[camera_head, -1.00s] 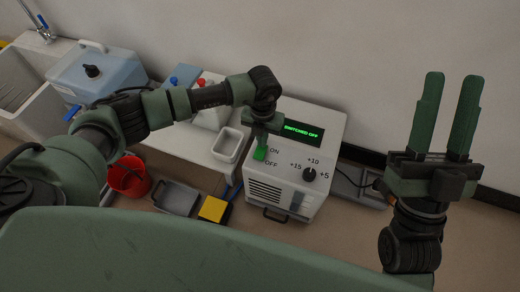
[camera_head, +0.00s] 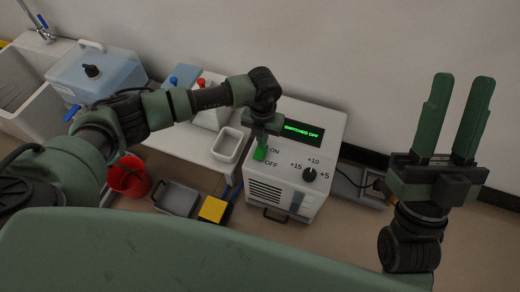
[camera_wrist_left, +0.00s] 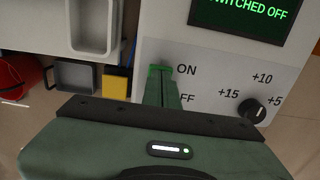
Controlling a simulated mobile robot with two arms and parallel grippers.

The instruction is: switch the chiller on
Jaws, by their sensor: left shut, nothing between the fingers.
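The chiller (camera_head: 312,205) is a white box on the floor against the wall. Its screen (camera_head: 303,132) glows green and reads SWITCHED OFF; it also shows in the left wrist view (camera_wrist_left: 240,14). My left gripper (camera_head: 260,153) points down at the panel beside the ON and OFF labels. Its green fingers (camera_wrist_left: 162,86) are shut with nothing between them, the tips next to ON. My right gripper (camera_head: 461,80) is raised at the right, open and empty, away from the chiller.
A black dial (camera_head: 309,174) with +15, +10 and +5 marks is on the panel. Left of the chiller are a white tray (camera_head: 218,151) on a bench, a red bucket (camera_head: 128,180), a grey bin (camera_head: 176,198) and a yellow-topped box (camera_head: 213,209). A cable runs along the wall at right.

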